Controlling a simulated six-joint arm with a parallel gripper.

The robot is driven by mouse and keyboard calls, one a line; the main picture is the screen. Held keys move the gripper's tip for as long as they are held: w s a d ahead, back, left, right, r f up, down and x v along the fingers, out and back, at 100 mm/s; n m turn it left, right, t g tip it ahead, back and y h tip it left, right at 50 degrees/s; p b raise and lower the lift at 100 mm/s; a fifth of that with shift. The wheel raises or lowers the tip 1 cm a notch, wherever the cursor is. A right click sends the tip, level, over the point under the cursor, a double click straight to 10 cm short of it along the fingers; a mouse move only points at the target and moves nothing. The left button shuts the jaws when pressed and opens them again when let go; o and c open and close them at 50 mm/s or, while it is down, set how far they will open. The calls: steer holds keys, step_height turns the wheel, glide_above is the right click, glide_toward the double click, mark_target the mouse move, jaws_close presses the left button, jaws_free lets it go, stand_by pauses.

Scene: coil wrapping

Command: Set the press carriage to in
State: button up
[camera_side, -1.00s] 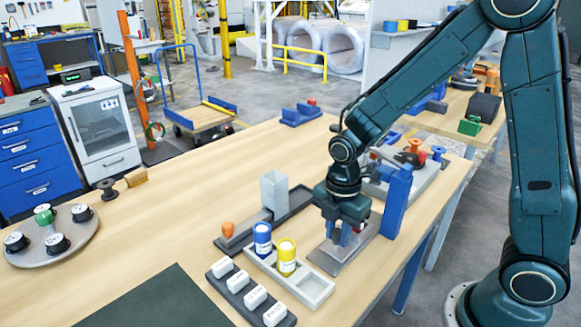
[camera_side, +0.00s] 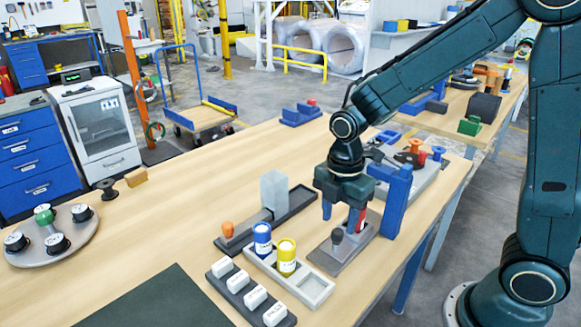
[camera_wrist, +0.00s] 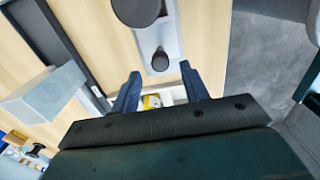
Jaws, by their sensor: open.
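The press has a blue upright (camera_side: 397,198) and a flat grey base (camera_side: 327,257) on the bench. A small dark knob (camera_side: 337,237), which looks like the carriage handle, stands at the base's near end. In the wrist view the knob (camera_wrist: 160,61) lies on a light strip just beyond my fingertips, with a larger dark disc (camera_wrist: 138,8) further off. My gripper (camera_side: 341,217) is open and empty, above and just behind the knob, fingers pointing down. A red part (camera_side: 360,216) shows beside it. The gripper hides the middle of the press, so the carriage's exact position is unclear.
A tray with a blue can (camera_side: 262,238) and a yellow can (camera_side: 287,256) lies left of the press. Beyond it a dark rail bears a grey block (camera_side: 273,190) and an orange knob (camera_side: 228,229). A row of white blocks (camera_side: 238,282) lies in front.

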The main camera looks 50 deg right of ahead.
mark_target(338, 230)
step_height(338, 230, up, 10)
steer(key=shift+f, duration=0.25)
stand_by(0.5)
steer(key=shift+m, duration=2.3)
steer(key=shift+f, duration=0.15)
steer(key=shift+f, duration=6.8)
steer(key=shift+c, duration=0.3)
jaws_close()
